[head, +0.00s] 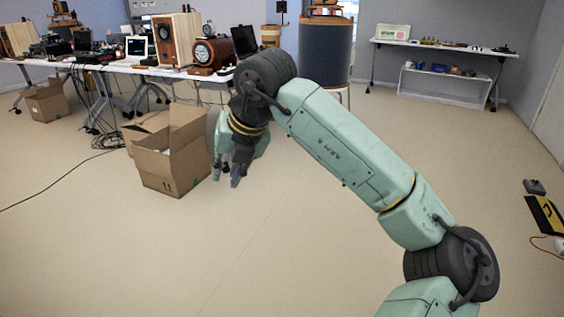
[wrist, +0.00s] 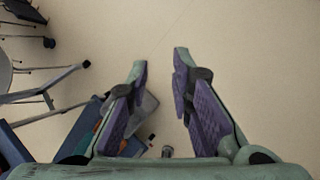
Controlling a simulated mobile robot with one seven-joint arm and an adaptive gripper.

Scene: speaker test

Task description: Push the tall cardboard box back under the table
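The tall cardboard box (head: 172,160) stands upright on the floor in front of the long table (head: 140,68), with its top flaps open. My gripper (head: 226,181) points down just to the right of the box in the head view. Whether it touches the box cannot be told. In the wrist view my gripper (wrist: 159,58) has its two purple-padded fingers apart, with only floor between the tips. I cannot make out the cardboard box for certain in the wrist view.
A second, lower cardboard box (head: 46,103) sits under the table's left part. Black cables (head: 98,105) hang down and trail over the floor. A large dark cylinder (head: 325,52) stands behind my arm. A blue-sided container (wrist: 85,125) shows in the wrist view.

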